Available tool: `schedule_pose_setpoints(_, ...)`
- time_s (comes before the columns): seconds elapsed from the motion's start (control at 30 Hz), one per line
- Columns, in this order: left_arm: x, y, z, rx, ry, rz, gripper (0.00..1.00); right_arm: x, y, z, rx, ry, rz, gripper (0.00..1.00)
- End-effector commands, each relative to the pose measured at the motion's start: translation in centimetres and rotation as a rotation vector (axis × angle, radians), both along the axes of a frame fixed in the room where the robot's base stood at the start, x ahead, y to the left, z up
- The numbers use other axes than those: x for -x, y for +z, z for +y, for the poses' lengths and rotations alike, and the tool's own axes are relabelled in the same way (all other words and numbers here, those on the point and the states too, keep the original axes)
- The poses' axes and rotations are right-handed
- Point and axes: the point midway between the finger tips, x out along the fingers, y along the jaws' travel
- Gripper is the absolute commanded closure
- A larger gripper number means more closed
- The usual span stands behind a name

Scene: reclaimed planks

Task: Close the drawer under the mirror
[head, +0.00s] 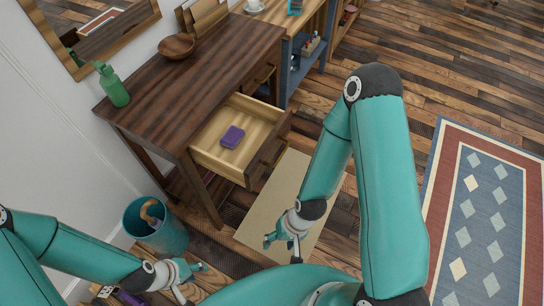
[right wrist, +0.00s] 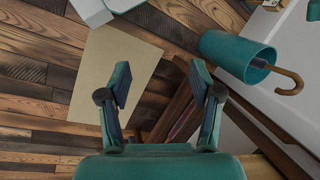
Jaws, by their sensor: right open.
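The dark wooden console table (head: 190,65) stands against the wall under the framed mirror (head: 95,30). Its near drawer (head: 209,154) is pulled out, with its pale interior showing and a purple block (head: 232,137) lying inside. The drawer's dark front (head: 270,150) faces right. My right gripper (head: 284,238) is below and to the right of the drawer front in the head view, apart from it. In the right wrist view my right gripper (right wrist: 160,80) is open and empty. My left gripper (head: 190,272) is low, near the bin; its finger spacing is unclear.
A beige mat (head: 270,215) lies below the drawer. A green bottle (head: 112,87) and wooden bowl (head: 176,46) sit on the tabletop. A patterned rug (head: 480,215) lies right.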

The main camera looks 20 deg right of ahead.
Motion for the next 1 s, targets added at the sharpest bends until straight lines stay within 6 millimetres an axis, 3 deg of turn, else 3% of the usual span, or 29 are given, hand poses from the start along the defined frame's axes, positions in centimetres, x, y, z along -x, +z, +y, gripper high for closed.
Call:
schedule_pose_setpoints(0.03,0.0,0.0,0.0,0.000,0.000,0.000,0.60,1.0,0.0,-0.1,0.010,-0.098,0.087,0.50)
schedule_pose_setpoints(0.1,0.0,0.0,0.0,0.000,0.000,0.000,0.60,2.0,0.4,-0.3,0.028,-0.276,0.218,0.62)
schedule_pose_setpoints(0.23,0.0,-1.2,0.0,0.000,0.000,0.000,0.60,0.9,2.0,-0.7,0.017,-0.723,0.426,0.83)
schedule_pose_setpoints(0.33,0.0,-2.9,0.0,0.000,0.000,0.000,0.60,-2.1,4.0,-1.0,-0.069,-1.107,0.555,1.00)
schedule_pose_setpoints(0.5,0.0,-6.2,0.0,0.000,0.000,0.000,0.60,-10.2,9.3,-3.5,-0.413,-1.654,0.669,1.00)
schedule_pose_setpoints(0.6,0.0,-7.8,0.0,0.000,0.000,0.000,0.60,-13.5,12.4,-6.4,-0.601,-1.803,0.633,1.00)
schedule_pose_setpoints(0.73,0.0,-9.2,0.0,0.000,0.000,0.000,0.60,-15.2,14.7,-9.9,-0.711,-1.874,0.525,1.00)
schedule_pose_setpoints(0.87,0.0,-10.0,0.0,0.000,0.000,0.000,0.60,-15.4,15.3,-11.5,-0.743,-1.893,0.469,1.00)
schedule_pose_setpoints(1.0,0.0,-10.5,0.0,0.000,0.000,0.000,0.60,-15.9,14.5,-11.2,-0.742,-1.895,0.471,1.00)
